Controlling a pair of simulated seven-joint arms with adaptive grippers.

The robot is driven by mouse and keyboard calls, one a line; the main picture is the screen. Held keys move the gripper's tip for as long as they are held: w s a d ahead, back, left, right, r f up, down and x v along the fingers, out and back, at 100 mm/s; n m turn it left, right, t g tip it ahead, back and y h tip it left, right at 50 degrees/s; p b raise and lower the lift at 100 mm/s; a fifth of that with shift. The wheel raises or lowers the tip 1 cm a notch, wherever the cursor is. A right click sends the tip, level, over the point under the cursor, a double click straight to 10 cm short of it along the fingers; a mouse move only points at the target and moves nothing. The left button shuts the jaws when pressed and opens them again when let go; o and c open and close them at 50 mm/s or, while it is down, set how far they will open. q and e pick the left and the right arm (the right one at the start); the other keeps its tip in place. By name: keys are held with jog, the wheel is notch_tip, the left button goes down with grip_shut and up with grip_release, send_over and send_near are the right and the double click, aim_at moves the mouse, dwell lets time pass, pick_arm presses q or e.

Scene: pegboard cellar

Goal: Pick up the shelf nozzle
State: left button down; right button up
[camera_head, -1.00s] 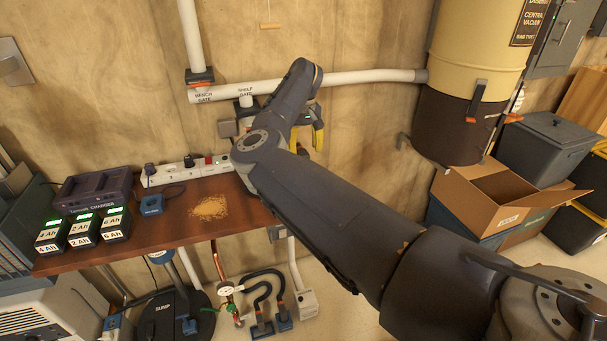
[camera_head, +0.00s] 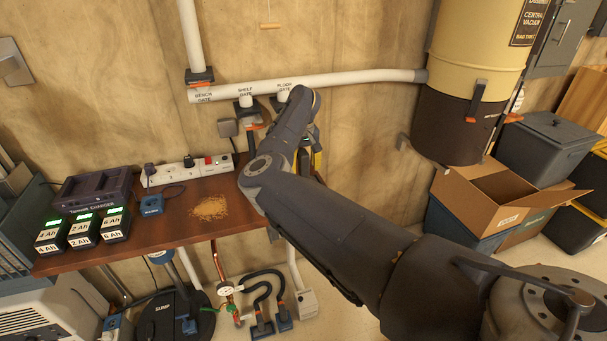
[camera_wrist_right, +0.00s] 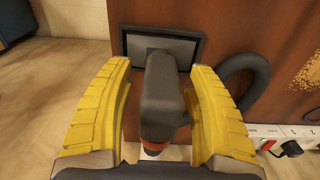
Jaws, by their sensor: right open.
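A dark grey nozzle (camera_wrist_right: 160,95) with an orange band at its lower end shows in the right wrist view, in front of a dark square plate (camera_wrist_right: 162,48) on a brown panel. My right gripper (camera_wrist_right: 160,72) is open, with one yellow finger on each side of the nozzle. Narrow gaps seem to show between the fingers and the nozzle. In the head view, my right arm hides the nozzle and most of the gripper; only a bit of yellow finger (camera_head: 318,160) shows. My left gripper is in neither view.
A dark hose (camera_wrist_right: 245,80) curves beside the nozzle. The brown bench (camera_head: 165,228) holds a charger (camera_head: 92,187), several batteries, a power strip (camera_head: 185,170) and sawdust (camera_head: 209,207). A white pipe (camera_head: 350,80) with labelled gates runs along the wall. An open cardboard box (camera_head: 500,195) stands right.

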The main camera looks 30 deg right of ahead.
grip_shut()
dwell(0.4)
